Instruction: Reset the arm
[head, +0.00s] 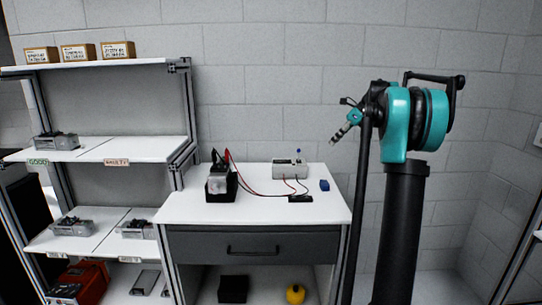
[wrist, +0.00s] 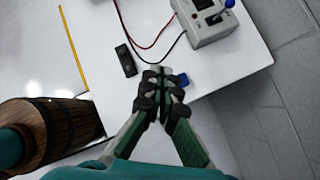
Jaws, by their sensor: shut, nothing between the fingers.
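My arm (head: 408,125), teal and black, stands at the right of the head view. My gripper (head: 346,127) is raised beside the upper part of the arm, above and to the right of the white table (head: 260,214). In the wrist view my gripper (wrist: 160,72) has its fingers together with nothing between them. Beyond the fingertips the view shows the tabletop, a small blue block (wrist: 178,80) and a black piece (wrist: 126,60). The gripper appears to be above these and apart from them.
A grey-white meter box (head: 290,168) with red and black leads sits on the table. A black holder (head: 221,184) stands at the table's left. A shelf rack (head: 110,149) on the left holds grey devices and boxes (head: 78,53). The space around the raised arm looks free.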

